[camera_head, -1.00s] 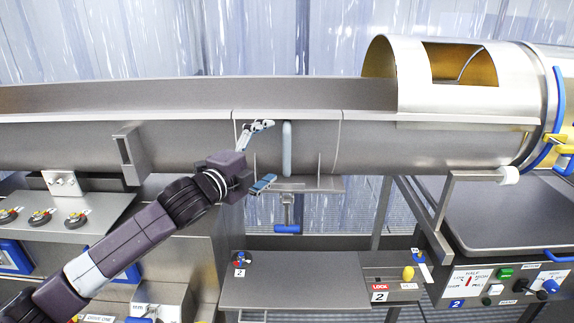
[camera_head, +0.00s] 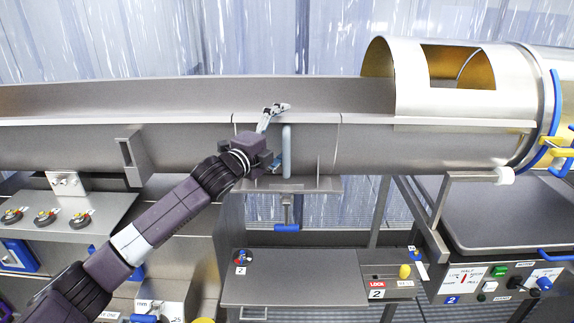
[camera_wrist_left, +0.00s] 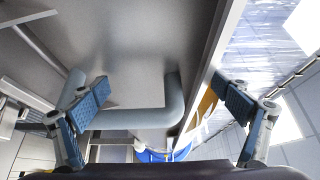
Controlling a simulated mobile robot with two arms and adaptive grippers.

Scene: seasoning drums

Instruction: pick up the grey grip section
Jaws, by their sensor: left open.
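The grey grip section (camera_head: 287,151) is a light grey upright bar on the front of the long steel trough. It lies just right of my left gripper (camera_head: 275,138) in the head view. In the left wrist view the bent grey grip section (camera_wrist_left: 140,118) runs across between the two blue-padded fingers of my left gripper (camera_wrist_left: 163,92), partly behind the left one. The fingers are wide apart and I see no hold on the bar; whether one touches it I cannot tell. My right gripper is not in view.
The steel trough (camera_head: 180,102) runs across the scene, with a bracket (camera_head: 130,157) to the left. A small ledge (camera_head: 310,184) with a blue-ended handle (camera_head: 287,227) below it is under the grip. A large drum (camera_head: 470,85) stands at the right.

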